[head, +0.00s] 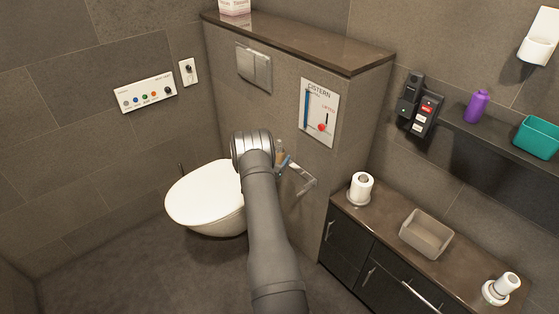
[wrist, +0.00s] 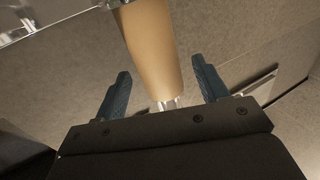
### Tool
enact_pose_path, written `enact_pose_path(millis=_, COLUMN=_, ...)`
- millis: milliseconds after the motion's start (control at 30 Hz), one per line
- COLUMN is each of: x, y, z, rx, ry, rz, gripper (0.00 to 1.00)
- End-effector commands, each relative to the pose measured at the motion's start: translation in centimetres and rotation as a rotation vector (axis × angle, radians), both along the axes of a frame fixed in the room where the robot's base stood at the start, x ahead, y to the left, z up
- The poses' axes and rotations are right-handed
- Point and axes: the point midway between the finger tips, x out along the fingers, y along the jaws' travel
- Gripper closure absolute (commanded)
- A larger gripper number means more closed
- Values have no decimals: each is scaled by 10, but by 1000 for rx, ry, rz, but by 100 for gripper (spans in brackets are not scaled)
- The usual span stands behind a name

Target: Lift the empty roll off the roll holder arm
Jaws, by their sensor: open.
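The empty roll (wrist: 150,40) is a bare tan cardboard tube, large in the wrist view. My gripper (wrist: 161,68) is open, with one dark blue finger on each side of the tube and a visible gap on both sides. A piece of shiny metal (wrist: 168,104) shows at the tube's near end. In the head view the chrome roll holder arm (head: 303,182) sticks out from the cistern wall, beside the blue fingers of my gripper (head: 284,163). A small tan part of the empty roll (head: 280,146) shows there; my arm hides much of this spot.
The white toilet (head: 205,195) is left of my arm. The cistern wall carries a sign (head: 319,112).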

Motion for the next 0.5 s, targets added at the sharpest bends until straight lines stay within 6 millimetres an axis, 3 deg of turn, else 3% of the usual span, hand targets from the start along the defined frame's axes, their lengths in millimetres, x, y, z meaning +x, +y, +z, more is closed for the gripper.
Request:
enact_pose_path(millis=133, x=13, y=-5, z=1, rx=1, ry=0, rz=1, gripper=33)
enact_pose_path(millis=367, x=15, y=-6, z=1, rx=1, ry=0, rz=1, gripper=33)
enact_pose_path(millis=400, x=15, y=-6, z=1, rx=1, ry=0, rz=1, gripper=35)
enact_pose_path(millis=500, x=15, y=-6, z=1, rx=1, ry=1, rz=1, gripper=55)
